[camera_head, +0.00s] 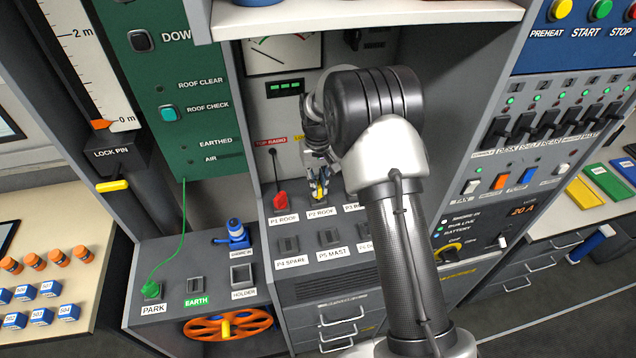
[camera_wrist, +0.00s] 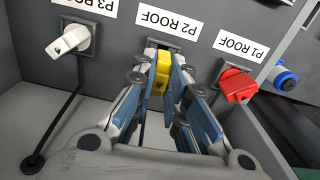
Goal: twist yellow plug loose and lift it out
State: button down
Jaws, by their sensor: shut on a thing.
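The yellow plug (camera_wrist: 161,70) sits in the P2 ROOF socket, with its body between my gripper's fingers. My gripper (camera_wrist: 160,80) is shut on it, one finger on each side. In the head view the yellow plug (camera_head: 319,194) shows only partly below my gripper (camera_head: 319,184), by the P2 ROOF label (camera_head: 321,212). How far the plug is turned in its socket I cannot tell. Much of its lower part and cord is hidden by the fingers.
A red plug (camera_wrist: 237,86) is in the P1 ROOF socket close by, and a white plug (camera_wrist: 70,40) with a dark cord is in P3 ROOF. Empty sockets P4 SPARE (camera_head: 289,244) and P5 MAST (camera_head: 328,237) lie in front. A shelf (camera_head: 370,14) hangs above.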

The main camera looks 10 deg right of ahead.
jog(key=shift+r, duration=0.15)
jog(key=shift+r+p, duration=2.05)
jog(key=shift+r, duration=0.8)
